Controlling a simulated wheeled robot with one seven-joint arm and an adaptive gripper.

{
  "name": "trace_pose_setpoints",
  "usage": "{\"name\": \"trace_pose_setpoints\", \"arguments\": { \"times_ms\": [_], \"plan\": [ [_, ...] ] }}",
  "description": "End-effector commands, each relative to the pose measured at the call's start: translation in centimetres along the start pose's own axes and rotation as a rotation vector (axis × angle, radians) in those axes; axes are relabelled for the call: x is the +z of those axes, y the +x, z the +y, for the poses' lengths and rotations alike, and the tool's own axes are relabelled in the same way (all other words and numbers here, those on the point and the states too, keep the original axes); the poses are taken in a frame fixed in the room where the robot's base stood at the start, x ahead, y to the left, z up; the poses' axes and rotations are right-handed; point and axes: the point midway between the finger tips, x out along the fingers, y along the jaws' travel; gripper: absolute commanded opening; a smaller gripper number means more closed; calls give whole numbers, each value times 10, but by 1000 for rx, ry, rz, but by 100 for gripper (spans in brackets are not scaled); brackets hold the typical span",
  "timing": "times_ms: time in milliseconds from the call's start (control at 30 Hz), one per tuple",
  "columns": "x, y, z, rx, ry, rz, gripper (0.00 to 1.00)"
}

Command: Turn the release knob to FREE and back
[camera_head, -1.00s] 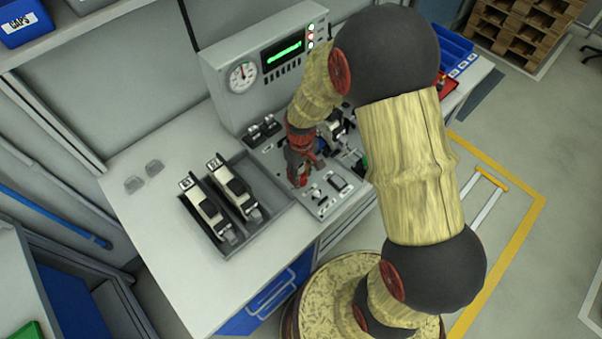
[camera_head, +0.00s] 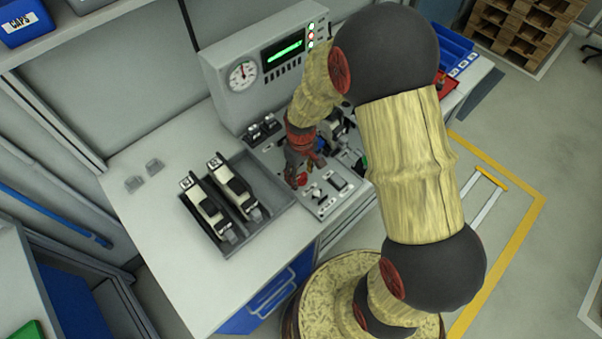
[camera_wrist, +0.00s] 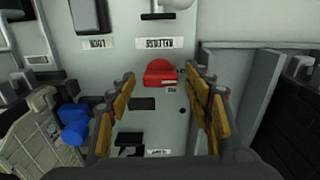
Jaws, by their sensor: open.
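The red release knob (camera_wrist: 160,72) sits on the light grey panel (camera_wrist: 178,130), in the upper middle of the wrist view. My gripper (camera_wrist: 158,80) is open, with one yellow-padded finger on each side of the knob and a gap to it on both sides. The knob looks free of the fingers. In the head view my gripper (camera_head: 298,176) points down at the console's front part. Small labels lie around the knob, but I cannot read its setting.
A grey tray (camera_head: 222,247) with two black-and-white handheld devices lies left of the panel. The upright console box (camera_head: 228,97) with a dial and green display stands behind. A grey wall and blue parts flank the panel in the wrist view. The front-left bench is clear.

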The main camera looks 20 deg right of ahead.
Motion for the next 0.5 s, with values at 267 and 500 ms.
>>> {"name": "trace_pose_setpoints", "arguments": {
  "times_ms": [267,500],
  "plan": [
    [0,-1,0,0,1,0,52],
    [-1,-28,0,2,0,4,52]
  ]
}}
